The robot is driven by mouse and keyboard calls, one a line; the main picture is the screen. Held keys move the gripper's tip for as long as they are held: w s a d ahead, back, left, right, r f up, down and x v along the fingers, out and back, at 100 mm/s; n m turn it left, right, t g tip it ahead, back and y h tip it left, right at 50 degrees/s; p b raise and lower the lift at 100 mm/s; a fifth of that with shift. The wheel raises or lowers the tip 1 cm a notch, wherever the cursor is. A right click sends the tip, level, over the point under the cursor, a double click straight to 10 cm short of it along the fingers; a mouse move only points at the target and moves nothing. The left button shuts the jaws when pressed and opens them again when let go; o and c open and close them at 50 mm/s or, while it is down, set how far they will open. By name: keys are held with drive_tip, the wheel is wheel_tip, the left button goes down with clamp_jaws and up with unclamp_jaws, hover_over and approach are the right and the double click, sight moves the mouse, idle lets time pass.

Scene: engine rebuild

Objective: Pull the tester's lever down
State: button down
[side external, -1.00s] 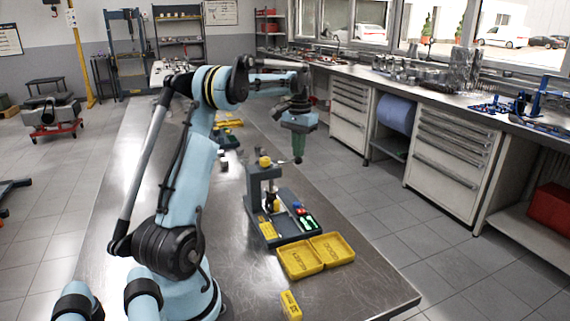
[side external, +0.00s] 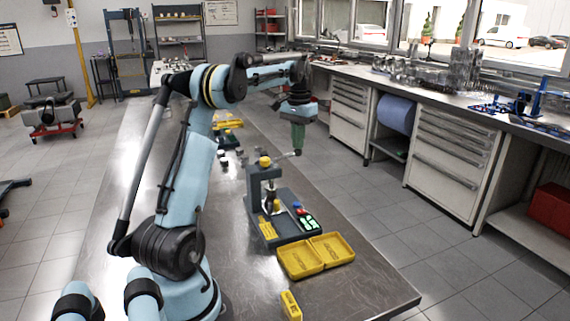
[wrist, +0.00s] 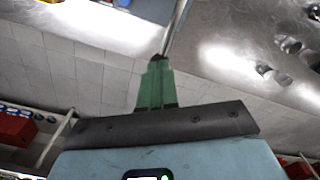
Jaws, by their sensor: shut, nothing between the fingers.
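The tester (side external: 254,187) is a grey press-like stand with a yellow cap, standing on the metal table. Its lever (side external: 284,156) is a thin metal rod that sticks out to the right from the head and tilts slightly upward. My gripper (side external: 298,152) has green fingers, shut and pointing down, with the tips at the lever's outer end. In the wrist view the shut fingers (wrist: 158,60) meet the end of the lever rod (wrist: 177,28). A dark end piece shows at the tips; I cannot tell whether they touch it.
A yellow two-part tray (side external: 316,256) lies in front of the tester, with a small yellow block (side external: 291,305) nearer the camera. Small coloured parts (side external: 305,217) sit on the tester's base. A workbench with drawers (side external: 440,150) stands beyond a clear aisle on the right.

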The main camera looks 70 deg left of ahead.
drive_tip(key=shift+s+r, duration=0.15)
drive_tip(key=shift+r, duration=1.5)
drive_tip(key=shift+s+r, duration=0.1)
drive_tip(key=shift+r, duration=1.55)
drive_tip(key=shift+d, duration=0.2)
drive_tip(key=w+d+m+t+y, duration=0.1)
drive_tip(key=w+d+m+t, duration=0.15)
drive_tip(key=d, duration=1.55)
drive_tip(key=s+d+f+m+t, duration=0.1)
drive_tip(key=s+d+f, duration=0.3)
drive_tip(key=d, duration=0.4)
drive_tip(key=s+d+f+m+t+h, duration=0.1)
drive_tip(key=s+d+f+m+t, duration=0.1)
drive_tip(key=s+d+f, duration=0.3)
drive_tip(key=d+t, duration=0.1)
drive_tip(key=d, duration=0.2)
drive_tip(key=shift+s+f+t, duration=0.2)
drive_tip(key=shift+t, duration=0.15)
